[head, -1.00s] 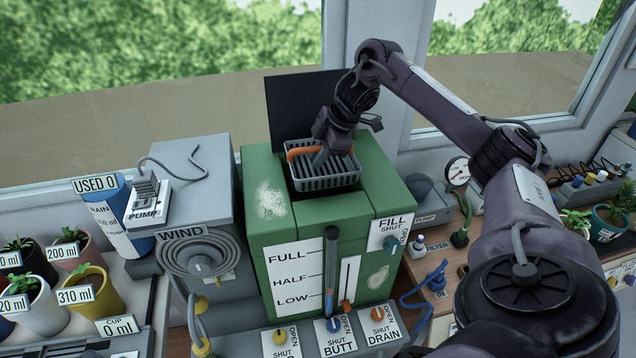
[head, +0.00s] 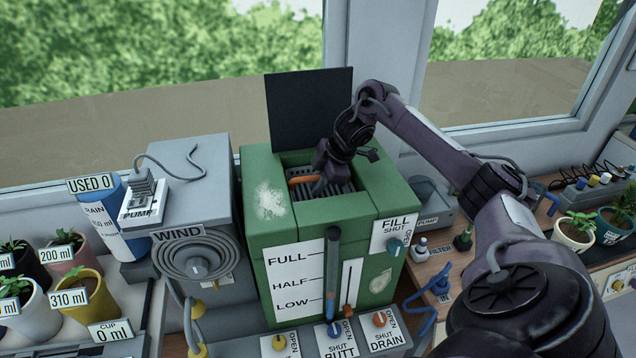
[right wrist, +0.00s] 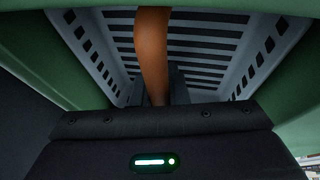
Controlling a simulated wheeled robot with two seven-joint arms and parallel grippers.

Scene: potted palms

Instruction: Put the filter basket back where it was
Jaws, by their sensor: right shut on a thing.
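The filter basket (head: 338,186) is grey and slatted with an orange handle (head: 303,180). It sits down inside the square opening in the top of the green tank (head: 277,232), its rim at or below the tank top. My right gripper (head: 325,178) is shut on the basket at the handle. In the right wrist view the orange handle (right wrist: 152,50) runs up from the jaws, with the basket's slotted walls (right wrist: 235,50) around it. Whether the basket rests on a seat inside is hidden. My left gripper is not in view.
The tank's black lid (head: 310,110) stands open behind the opening. Valve knobs (head: 333,328) line the front. Potted plants (head: 80,290) stand at left, and more stand at far right.

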